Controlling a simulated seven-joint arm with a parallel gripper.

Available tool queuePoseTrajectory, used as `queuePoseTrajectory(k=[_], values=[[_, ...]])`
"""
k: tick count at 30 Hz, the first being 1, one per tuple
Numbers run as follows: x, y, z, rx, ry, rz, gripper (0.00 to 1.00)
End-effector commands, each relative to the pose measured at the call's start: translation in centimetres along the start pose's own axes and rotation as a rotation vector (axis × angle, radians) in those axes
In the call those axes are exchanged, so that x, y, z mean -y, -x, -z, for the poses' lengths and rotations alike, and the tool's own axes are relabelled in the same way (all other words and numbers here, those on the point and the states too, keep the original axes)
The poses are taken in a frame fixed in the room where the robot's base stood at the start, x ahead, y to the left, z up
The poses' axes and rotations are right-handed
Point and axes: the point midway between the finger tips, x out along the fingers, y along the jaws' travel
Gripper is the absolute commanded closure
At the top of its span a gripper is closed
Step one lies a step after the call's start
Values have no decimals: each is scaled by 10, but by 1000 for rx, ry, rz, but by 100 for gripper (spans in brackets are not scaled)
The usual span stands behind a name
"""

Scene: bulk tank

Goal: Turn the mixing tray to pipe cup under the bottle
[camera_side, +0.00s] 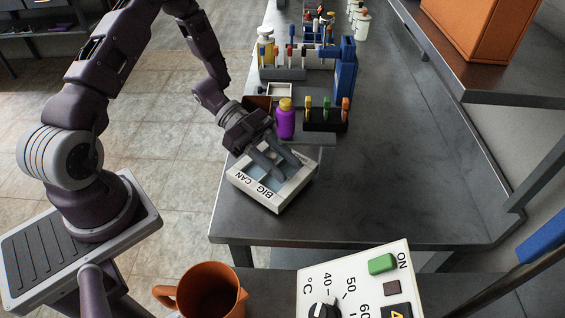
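A white square tray (243,182) stands near the front left corner of the grey bench, with "BIG CAN" printed on its near side. It sits at an angle, and its blue-grey inside is partly covered by my gripper. My gripper (278,168) reaches down over the tray from the upper left. Its two dark fingers are spread apart, and I see nothing between them. I cannot tell whether they touch the tray. A purple bottle (285,122) with a yellow cap stands upright just behind the tray. I cannot make out any "pipe cup" label.
A dark rack (325,124) with several coloured-top tools stands right of the bottle. A small white open box (280,90) and a blue holder (345,75) are behind. The bench's right side is clear. An orange mug (210,290) and a white control panel (350,270) are in front.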

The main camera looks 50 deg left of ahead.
Motion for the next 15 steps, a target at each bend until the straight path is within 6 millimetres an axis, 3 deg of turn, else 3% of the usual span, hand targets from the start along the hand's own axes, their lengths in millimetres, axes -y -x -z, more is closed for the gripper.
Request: queuePoseTrajectory(k=[9, 15], values=[[0, 2, 0, 1, 0, 1, 61], [1, 39, -1, 3, -1, 5, 61]])
